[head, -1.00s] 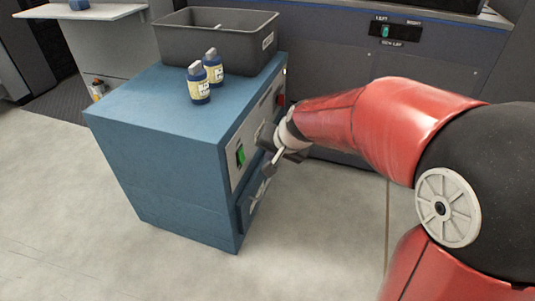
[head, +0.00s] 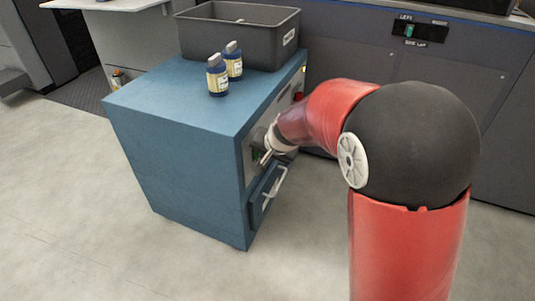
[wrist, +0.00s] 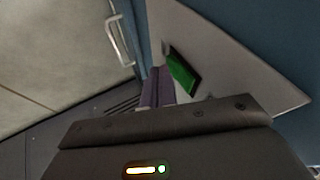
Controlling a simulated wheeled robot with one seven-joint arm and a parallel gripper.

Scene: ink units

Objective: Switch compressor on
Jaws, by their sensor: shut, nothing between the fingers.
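The blue cabinet (head: 185,165), which seems to be the compressor, stands left of my arm. Its light front panel (wrist: 225,50) carries a green rocker switch (wrist: 184,73). In the head view the green switch (head: 256,154) is mostly hidden by my gripper (head: 266,157). My gripper is shut and empty, close in front of the panel at the switch. In the wrist view the gripper fingers (wrist: 157,88) are just left of the switch; I cannot tell whether they touch it.
A drawer with a light handle (head: 273,188) sits below the panel. A dark bin (head: 235,40) and two blue bottles (head: 217,76) stand on the cabinet top. Another green switch (head: 409,31) is on the dark machine behind.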

